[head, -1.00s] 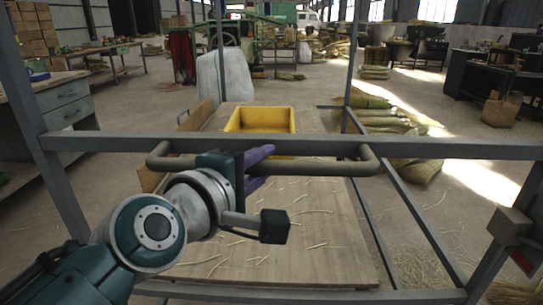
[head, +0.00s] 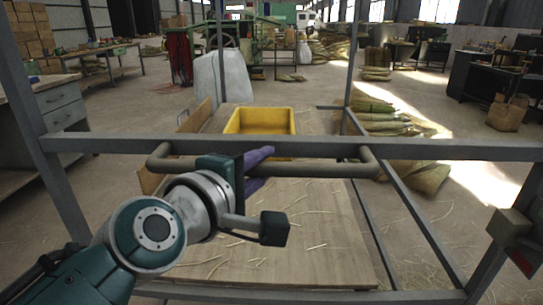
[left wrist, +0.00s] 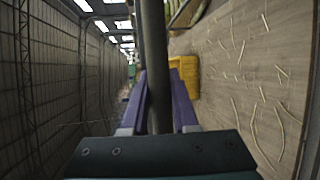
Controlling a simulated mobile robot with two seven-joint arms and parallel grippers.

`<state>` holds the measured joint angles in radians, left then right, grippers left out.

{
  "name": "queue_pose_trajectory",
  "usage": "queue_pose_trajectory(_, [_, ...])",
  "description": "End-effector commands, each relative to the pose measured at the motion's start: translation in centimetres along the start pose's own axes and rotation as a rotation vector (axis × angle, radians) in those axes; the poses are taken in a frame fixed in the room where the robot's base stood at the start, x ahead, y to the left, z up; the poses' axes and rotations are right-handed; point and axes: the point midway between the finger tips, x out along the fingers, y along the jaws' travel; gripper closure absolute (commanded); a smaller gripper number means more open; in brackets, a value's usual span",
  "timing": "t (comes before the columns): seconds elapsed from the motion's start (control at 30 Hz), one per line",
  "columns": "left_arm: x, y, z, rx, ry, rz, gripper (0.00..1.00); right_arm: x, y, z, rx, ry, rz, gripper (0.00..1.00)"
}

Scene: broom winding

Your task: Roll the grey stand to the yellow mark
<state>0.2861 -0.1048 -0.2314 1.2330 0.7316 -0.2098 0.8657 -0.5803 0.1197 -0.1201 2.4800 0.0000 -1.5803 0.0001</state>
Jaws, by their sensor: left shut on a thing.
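The grey stand (head: 300,148) fills the near part of the head view, a metal frame with posts and a wooden shelf (head: 310,230). A tubular handle (head: 325,168) runs along its near crossbar. My left gripper (head: 258,165) has its purple fingers shut on this handle, left of its middle. In the left wrist view the handle (left wrist: 152,50) runs between the two fingers. I do not see a yellow mark on the floor in either view. My right gripper is in neither view.
A yellow bin (head: 262,120) and loose straws lie on the shelf. A grey workbench (head: 60,110) stands close on the left. Straw bundles (head: 385,115) lie on the floor beyond the stand's right side. A white sack (head: 222,78) stands ahead. Open floor shows at the right.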

Motion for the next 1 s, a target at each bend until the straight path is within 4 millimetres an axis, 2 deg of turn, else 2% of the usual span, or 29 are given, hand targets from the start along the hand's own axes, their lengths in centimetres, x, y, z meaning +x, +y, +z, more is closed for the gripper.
queue_pose_trajectory(0.03, [0.1,1.0,-0.1,0.0,0.003,0.021,1.0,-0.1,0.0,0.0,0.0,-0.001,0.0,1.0])
queue_pose_trajectory(0.1, [0.1,1.0,-0.1,0.0,0.003,0.022,1.0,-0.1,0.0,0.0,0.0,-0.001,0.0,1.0])
queue_pose_trajectory(0.13, [0.1,1.0,-0.1,0.0,0.003,0.022,0.72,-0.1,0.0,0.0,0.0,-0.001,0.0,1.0])
queue_pose_trajectory(0.4, [0.1,0.7,0.0,0.0,0.002,0.014,0.43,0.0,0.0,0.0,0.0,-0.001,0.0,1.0])
queue_pose_trajectory(0.67, [-0.1,0.4,0.0,0.0,0.001,0.008,0.43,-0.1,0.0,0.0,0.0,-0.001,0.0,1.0])
queue_pose_trajectory(0.77, [-0.8,0.4,0.0,-0.001,0.001,0.006,0.43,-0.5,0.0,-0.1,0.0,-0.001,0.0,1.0])
queue_pose_trajectory(1.0, [-5.0,0.5,0.0,0.0,0.002,0.006,0.43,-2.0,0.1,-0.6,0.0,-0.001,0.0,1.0])
